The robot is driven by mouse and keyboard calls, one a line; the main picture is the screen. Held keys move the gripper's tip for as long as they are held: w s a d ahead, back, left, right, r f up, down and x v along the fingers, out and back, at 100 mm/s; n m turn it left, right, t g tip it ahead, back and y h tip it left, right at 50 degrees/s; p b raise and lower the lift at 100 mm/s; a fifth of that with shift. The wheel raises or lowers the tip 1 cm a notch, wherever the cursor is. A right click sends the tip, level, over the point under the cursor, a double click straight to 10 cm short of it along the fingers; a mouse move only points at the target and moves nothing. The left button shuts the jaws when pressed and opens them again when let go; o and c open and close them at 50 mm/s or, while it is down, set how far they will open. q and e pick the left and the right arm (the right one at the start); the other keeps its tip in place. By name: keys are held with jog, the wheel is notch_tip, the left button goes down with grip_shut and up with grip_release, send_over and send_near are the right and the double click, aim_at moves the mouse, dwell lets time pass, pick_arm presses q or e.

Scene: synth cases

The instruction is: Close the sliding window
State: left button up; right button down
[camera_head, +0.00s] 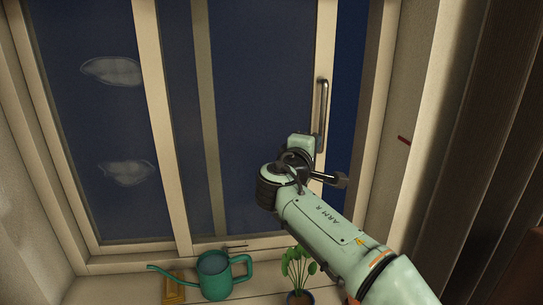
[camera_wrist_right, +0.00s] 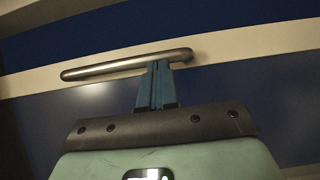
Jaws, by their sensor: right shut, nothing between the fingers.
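The sliding window's sash (camera_head: 327,50) stands partly open. A strip of deeper blue shows between its right upright and the window frame (camera_head: 375,120). A metal bar handle (camera_head: 323,115) is upright on that sash upright; it also shows in the right wrist view (camera_wrist_right: 100,69). My right gripper (camera_wrist_right: 157,66) is shut and empty, with its blue fingertips at the handle, over its edge near one end. I cannot tell whether they touch it. My left gripper is not in view.
On the sill below stand a green watering can (camera_head: 215,277), a potted plant (camera_head: 298,268) close to my right arm, and a small yellowish wooden object (camera_head: 174,291). A dark brown curtain or panel (camera_head: 490,150) hangs at the right.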

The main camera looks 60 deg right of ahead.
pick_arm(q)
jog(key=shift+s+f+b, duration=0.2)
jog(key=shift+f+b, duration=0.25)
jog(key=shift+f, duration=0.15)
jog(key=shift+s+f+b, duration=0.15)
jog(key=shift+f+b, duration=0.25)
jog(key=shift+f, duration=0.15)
pick_arm(e)
jog(key=s+d, duration=0.7)
jog(key=s, duration=0.1)
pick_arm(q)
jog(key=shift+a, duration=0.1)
